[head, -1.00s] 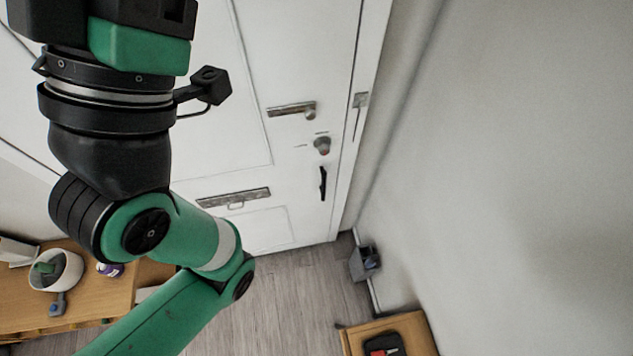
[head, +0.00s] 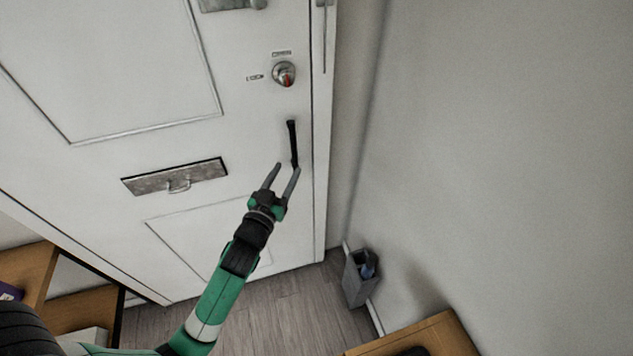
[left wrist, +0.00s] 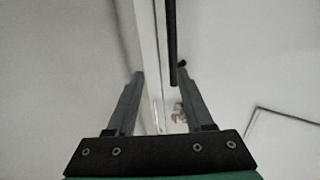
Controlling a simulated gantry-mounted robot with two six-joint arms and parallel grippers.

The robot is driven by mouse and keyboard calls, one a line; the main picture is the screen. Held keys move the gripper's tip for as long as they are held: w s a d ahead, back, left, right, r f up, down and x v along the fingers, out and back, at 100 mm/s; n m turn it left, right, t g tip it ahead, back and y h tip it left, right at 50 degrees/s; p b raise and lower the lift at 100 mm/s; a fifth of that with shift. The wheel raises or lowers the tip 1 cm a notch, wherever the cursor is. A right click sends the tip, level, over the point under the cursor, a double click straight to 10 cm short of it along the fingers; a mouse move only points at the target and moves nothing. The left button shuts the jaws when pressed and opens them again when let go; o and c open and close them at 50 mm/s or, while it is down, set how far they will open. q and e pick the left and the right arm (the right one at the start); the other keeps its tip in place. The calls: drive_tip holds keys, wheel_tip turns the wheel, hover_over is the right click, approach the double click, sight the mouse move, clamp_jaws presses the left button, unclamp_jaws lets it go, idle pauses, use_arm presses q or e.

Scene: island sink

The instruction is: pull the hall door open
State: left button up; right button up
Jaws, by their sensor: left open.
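The white hall door (head: 90,100) fills the left and middle of the head view and looks shut in its frame. Its black vertical pull handle (head: 292,140) is near the right edge, below a round lock knob (head: 284,74). My left gripper (head: 283,168) is open and empty, with its fingertips at the lower end of the handle. In the left wrist view the dark handle (left wrist: 171,45) runs between the two open fingers (left wrist: 158,82), nearer the right one. I cannot tell if a finger touches it. My right gripper is not in view.
A metal letter plate (head: 175,176) is on the door left of the handle. A grey bin (head: 360,278) stands on the floor by the right wall. Wooden furniture (head: 415,338) is at the bottom right, and wooden shelves (head: 85,305) are at lower left. Wood floor (head: 290,305) is clear before the door.

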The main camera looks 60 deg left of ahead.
sight(293, 153)
use_arm(q)
drive_tip(key=shift+n+g+y, duration=0.3)
drive_tip(key=shift+g, duration=0.1)
drive_tip(key=w+a+f+b, duration=0.1)
drive_tip(key=w+a, duration=0.1)
drive_tip(key=a, duration=0.1)
drive_tip(key=w+a+f, duration=0.1)
drive_tip(key=w+a, duration=0.2)
drive_tip(key=w+a+f+b, duration=0.1)
drive_tip(key=w+a, duration=0.1)
drive_tip(key=a, duration=0.1)
drive_tip(key=shift+w+a+b, duration=0.1)
drive_tip(key=shift+w+b, duration=0.1)
drive_tip(key=shift+b, duration=0.1)
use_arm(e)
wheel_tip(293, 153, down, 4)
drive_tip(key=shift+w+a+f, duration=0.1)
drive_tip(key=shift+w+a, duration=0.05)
use_arm(q)
clamp_jaws()
idle(0.6)
